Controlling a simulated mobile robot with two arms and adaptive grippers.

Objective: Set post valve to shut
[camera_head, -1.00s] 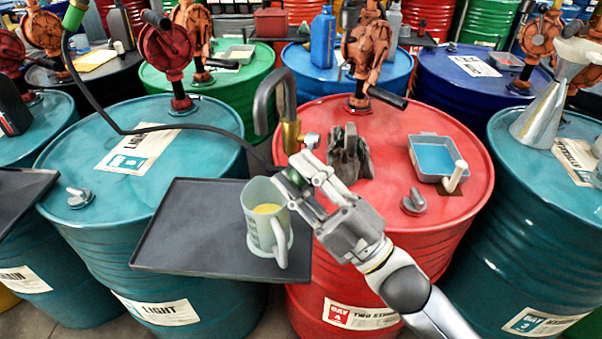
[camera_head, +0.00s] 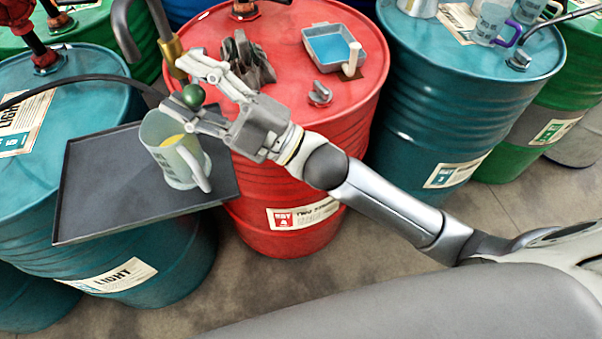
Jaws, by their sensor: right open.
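The post valve is a grey hooked spout (camera_head: 124,32) with a brass body (camera_head: 172,52) and a green ball knob (camera_head: 193,95). A black hose runs to it from the left. My right gripper (camera_head: 183,88) is open, with its two fingers spread above and below the green knob. I cannot tell whether either finger touches it. The valve's lever is mostly hidden by the gripper. A translucent jug (camera_head: 172,152) with yellow liquid stands upright on the dark tray (camera_head: 100,195), just below the fingers. My left gripper is out of view.
A red drum (camera_head: 290,95) behind the gripper carries a crumpled dark glove or rag (camera_head: 246,60), a blue-filled tray (camera_head: 322,57) and a bung cap (camera_head: 319,92). Teal drums (camera_head: 455,95) stand on either side.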

